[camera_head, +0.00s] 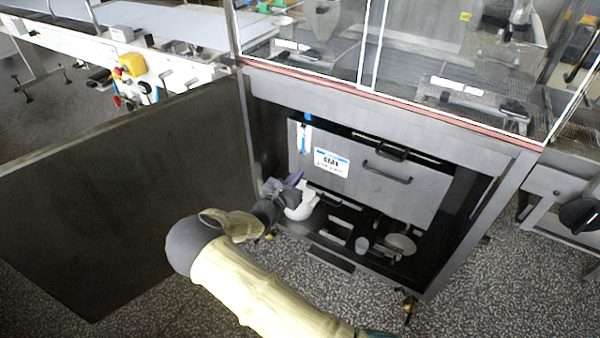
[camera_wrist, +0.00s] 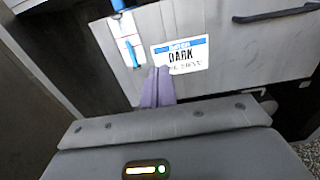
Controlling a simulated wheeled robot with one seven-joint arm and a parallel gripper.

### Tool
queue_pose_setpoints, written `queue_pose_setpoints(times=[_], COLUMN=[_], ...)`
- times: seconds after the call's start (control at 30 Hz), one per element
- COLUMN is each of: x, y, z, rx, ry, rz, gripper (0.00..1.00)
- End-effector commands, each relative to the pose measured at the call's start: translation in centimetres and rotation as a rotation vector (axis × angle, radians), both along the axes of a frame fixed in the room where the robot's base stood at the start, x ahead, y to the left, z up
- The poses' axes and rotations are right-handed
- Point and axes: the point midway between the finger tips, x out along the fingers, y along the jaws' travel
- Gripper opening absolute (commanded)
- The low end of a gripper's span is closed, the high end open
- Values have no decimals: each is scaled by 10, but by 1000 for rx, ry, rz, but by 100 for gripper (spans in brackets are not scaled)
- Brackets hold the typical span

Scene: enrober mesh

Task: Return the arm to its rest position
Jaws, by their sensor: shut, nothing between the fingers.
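My arm, in a pale yellow sleeve, reaches from the bottom of the head view up to the open cabinet. My gripper (camera_head: 294,179) is at the left side of the cabinet opening, in front of the grey drawer front (camera_head: 400,192). In the wrist view its purple fingertips (camera_wrist: 158,88) are together with nothing between them. They appear just below the white and blue label (camera_wrist: 181,55) reading "DARK". I cannot tell whether the fingertips touch the panel.
A large dark door (camera_head: 130,190) stands open left of my arm. The cabinet frame (camera_head: 480,220) bounds the opening on the right. Speckled floor (camera_head: 300,262) is clear in front.

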Motion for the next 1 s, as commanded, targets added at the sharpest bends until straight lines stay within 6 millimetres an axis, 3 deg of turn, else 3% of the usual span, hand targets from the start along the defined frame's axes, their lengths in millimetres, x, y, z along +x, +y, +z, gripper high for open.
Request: queue_pose_setpoints(times=[0.33,0.43,0.53,0.67,0.8,1.0], x=[0,-1,-8,-30,-67,-125], y=[-1,-10,-36,-86,-134,-171], z=[0,1,4,7,8,11], rx=[1,27,104,280,509,833], ry=[0,4,11,20,22,-5], rz=[-2,-30,-115,-303,-534,-832], gripper=[0,0,0,0,0,0])
